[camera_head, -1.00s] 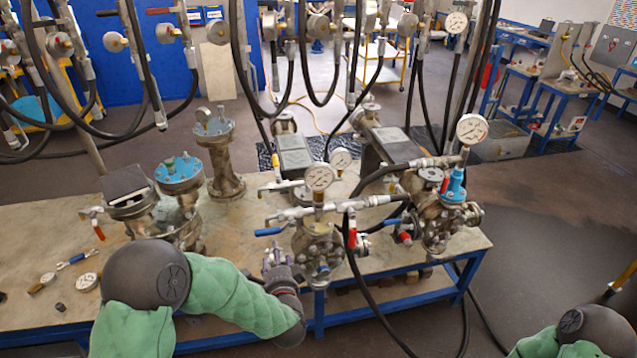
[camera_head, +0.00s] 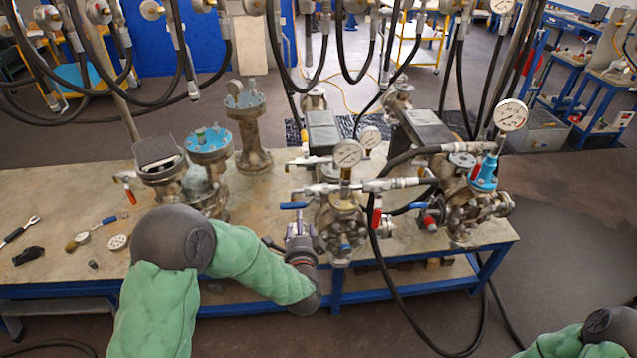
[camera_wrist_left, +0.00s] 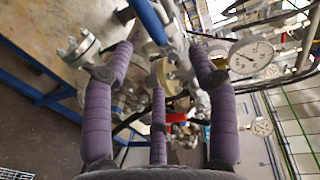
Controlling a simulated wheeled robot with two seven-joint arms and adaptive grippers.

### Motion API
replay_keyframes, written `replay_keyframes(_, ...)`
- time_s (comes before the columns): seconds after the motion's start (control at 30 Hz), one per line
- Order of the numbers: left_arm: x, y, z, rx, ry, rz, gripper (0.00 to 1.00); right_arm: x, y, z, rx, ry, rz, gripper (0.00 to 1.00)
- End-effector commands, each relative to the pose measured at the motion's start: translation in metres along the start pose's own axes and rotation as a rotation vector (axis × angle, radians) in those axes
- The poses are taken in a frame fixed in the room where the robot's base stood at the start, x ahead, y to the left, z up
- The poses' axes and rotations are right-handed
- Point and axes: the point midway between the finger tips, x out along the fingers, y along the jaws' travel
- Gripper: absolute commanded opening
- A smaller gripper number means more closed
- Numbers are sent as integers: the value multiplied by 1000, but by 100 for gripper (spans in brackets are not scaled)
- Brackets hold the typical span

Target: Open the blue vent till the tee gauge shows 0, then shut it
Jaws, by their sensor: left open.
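The blue vent handle (camera_head: 293,205) points left from the pipework on the middle flanged vessel (camera_head: 341,228). It shows as a blue bar at the top of the left wrist view (camera_wrist_left: 148,18). A round white gauge (camera_head: 348,153) stands upright on the fitting above this vessel, likely the tee gauge; its needle is too small to read. A white dial also shows in the left wrist view (camera_wrist_left: 251,54). My left gripper (camera_head: 301,236) is just below the handle, apart from it. Its purple fingers (camera_wrist_left: 158,85) are spread and empty. My right gripper is out of view.
A second vessel (camera_head: 470,208) with a blue fitting and larger gauge (camera_head: 510,115) stands to the right. A red lever (camera_head: 377,212) and black hoses crowd the space between. Flanged vessels (camera_head: 208,165) stand at left. Loose tools (camera_head: 20,231) lie on the bench's left end.

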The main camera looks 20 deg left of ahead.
Motion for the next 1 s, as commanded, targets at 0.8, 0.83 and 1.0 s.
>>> replay_keyframes(0.8, 54, 1, 72, 39, 557, -375, 58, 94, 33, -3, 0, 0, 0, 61)
replay_keyframes(0.83, 52, 5, 75, 50, 579, -373, 58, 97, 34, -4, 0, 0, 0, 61)
replay_keyframes(1.0, 43, 26, 92, 113, 686, -346, 58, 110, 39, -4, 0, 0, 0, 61)
